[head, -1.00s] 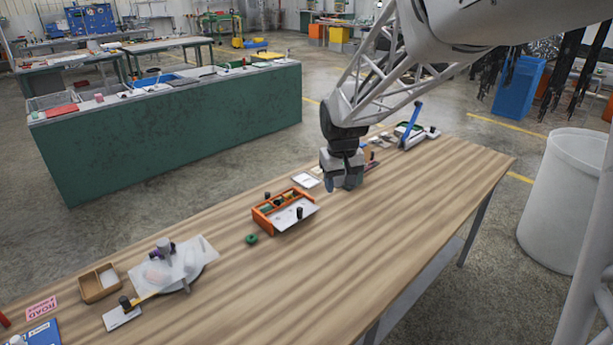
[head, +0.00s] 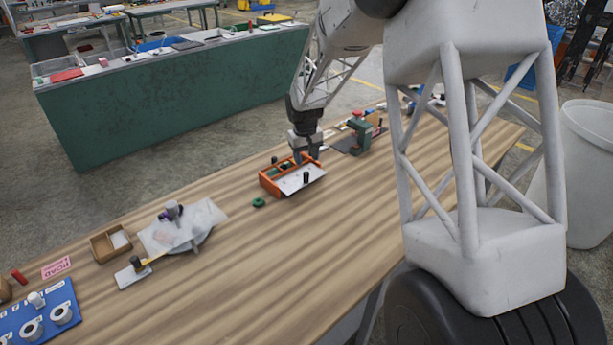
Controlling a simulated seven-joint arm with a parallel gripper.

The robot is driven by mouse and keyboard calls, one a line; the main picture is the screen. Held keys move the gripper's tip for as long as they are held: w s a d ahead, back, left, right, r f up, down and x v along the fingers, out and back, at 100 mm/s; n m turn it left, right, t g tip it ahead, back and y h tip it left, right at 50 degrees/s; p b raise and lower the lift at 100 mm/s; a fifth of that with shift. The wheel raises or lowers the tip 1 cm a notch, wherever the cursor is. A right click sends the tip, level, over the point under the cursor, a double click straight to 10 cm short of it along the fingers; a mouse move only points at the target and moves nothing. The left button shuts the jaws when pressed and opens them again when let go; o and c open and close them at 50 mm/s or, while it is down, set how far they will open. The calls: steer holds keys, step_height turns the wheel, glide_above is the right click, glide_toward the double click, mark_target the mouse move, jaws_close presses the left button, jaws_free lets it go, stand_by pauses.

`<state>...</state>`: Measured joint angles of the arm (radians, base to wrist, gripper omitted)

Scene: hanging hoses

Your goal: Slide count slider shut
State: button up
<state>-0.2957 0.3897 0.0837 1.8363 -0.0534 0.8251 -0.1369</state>
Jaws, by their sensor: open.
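No part is clearly marked as the count slider. An orange open-topped box (head: 268,184) stands on the wooden table, with a white panel (head: 291,184) at its front right side. A black knob (head: 306,178) stands up on the panel, and a second black knob (head: 274,160) shows at the box's back left. My gripper (head: 307,156) is open at the box's back right end, pointing down. Its fingertips overlap the box's far edge in the picture, and I cannot tell whether they touch it. Small green and yellowish items show inside the box.
Farther left are a clear-sheeted round item (head: 185,228), a wooden tray (head: 98,247) and a blue board (head: 62,302). A dark green device (head: 361,133) stands right of my gripper. The table's front middle is clear.

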mark_target(306, 173)
steer(key=shift+w+a+f, duration=0.15)
steer(key=shift+f, duration=0.1)
steer(key=shift+d+f, duration=0.2)
steer(key=shift+f, duration=3.6)
steer(key=shift+c, duration=0.3)
jaws_close()
